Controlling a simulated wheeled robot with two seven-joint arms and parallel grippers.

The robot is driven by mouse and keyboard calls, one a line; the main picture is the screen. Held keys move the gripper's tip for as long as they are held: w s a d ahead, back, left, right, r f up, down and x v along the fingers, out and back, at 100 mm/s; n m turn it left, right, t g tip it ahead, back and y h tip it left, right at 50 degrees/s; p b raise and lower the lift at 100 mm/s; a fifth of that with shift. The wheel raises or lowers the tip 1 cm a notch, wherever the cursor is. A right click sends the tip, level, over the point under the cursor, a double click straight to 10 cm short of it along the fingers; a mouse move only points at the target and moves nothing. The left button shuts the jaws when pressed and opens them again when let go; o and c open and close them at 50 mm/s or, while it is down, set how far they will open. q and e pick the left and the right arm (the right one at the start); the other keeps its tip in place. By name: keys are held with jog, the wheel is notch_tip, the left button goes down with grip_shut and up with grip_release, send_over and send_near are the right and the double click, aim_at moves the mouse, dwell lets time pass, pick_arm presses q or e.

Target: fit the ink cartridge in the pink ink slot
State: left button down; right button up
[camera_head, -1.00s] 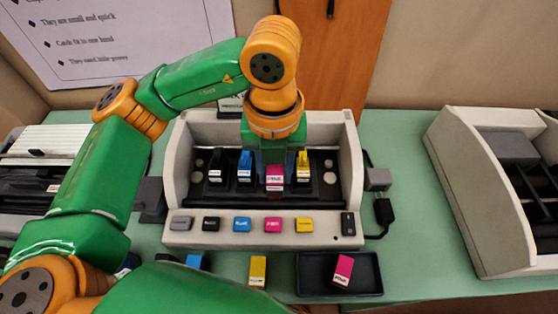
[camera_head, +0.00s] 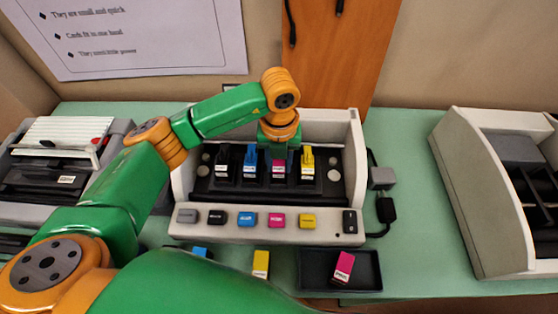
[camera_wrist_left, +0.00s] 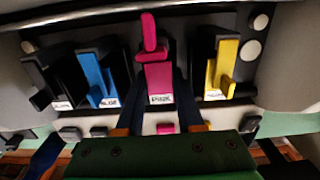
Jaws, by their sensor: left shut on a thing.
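My left gripper (camera_head: 279,150) is over the middle of the printer (camera_head: 353,205), shut on the pink ink cartridge (camera_head: 278,169). The held cartridge also shows in the left wrist view (camera_wrist_left: 159,85), upright between the two dark fingers. It stands in the cartridge row, between the blue cartridge (camera_head: 250,162) and the yellow cartridge (camera_head: 308,164), about level with them. The pink slot is hidden under the cartridge and gripper, so I cannot tell how deep it sits. A pink button (camera_head: 277,220) lies in front of it. My right gripper is out of view.
A black cartridge (camera_head: 221,163) stands at the row's left. A dark tray (camera_head: 315,270) in front holds another pink cartridge (camera_head: 343,266). A loose yellow cartridge (camera_head: 261,262) and a blue one (camera_head: 201,251) lie beside it.

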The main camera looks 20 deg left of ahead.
aim_at(279, 163)
pick_arm(q)
jog(key=c, duration=0.5)
grip_release()
jog(key=shift+c, duration=0.2)
jog(key=shift+r+p, duration=0.45)
jog(key=shift+p, duration=0.05)
jog(key=shift+r+b, duration=0.35)
notch_tip(279, 163, up, 11)
